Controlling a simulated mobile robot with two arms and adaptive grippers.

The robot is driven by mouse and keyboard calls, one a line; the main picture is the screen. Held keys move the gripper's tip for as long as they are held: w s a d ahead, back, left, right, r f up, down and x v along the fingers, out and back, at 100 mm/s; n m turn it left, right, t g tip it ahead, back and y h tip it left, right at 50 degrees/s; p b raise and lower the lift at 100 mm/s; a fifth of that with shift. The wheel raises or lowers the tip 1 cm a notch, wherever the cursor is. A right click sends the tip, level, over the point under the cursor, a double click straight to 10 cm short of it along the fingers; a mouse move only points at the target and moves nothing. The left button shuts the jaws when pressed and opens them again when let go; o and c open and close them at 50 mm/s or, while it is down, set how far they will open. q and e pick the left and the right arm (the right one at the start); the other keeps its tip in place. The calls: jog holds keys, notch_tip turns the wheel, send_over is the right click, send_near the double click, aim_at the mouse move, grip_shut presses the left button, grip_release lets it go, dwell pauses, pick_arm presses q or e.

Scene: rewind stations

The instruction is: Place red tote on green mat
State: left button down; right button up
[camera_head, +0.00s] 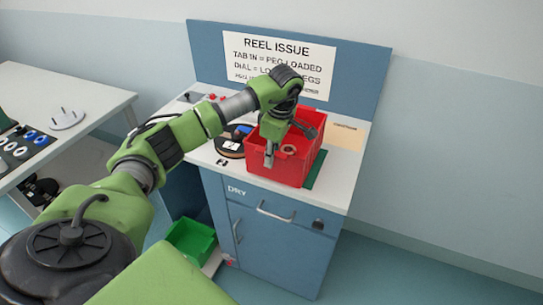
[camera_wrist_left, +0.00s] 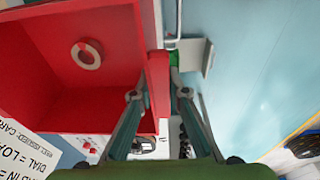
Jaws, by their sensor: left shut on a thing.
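The red tote (camera_head: 285,173) is an open box on the top of the blue counter. A small pale ring (camera_head: 288,149) lies inside it. The green mat (camera_head: 316,170) shows only as a strip along the tote's right side; the tote appears to cover the rest, though I cannot tell whether it rests fully on it. My left gripper (camera_head: 269,158) points down at the tote's front wall and is shut on it. In the left wrist view the tote (camera_wrist_left: 120,70) fills the left side, its wall between my fingers (camera_wrist_left: 158,90). My right gripper is not in view.
A black and tan reel (camera_head: 230,147) stands close to the tote's left. A tan card (camera_head: 346,135) lies to its right. The signboard (camera_head: 285,60) rises behind. A green bin (camera_head: 190,240) is low beside the blue cabinet (camera_head: 275,235). A white side table (camera_head: 75,85) stands left.

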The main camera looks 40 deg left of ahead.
pick_arm(q)
jog(key=shift+w+f+b, duration=0.1)
jog(key=shift+f+b, duration=0.25)
jog(key=shift+f, duration=0.2)
jog(key=c, duration=1.9)
grip_release()
jog(key=shift+r, duration=0.1)
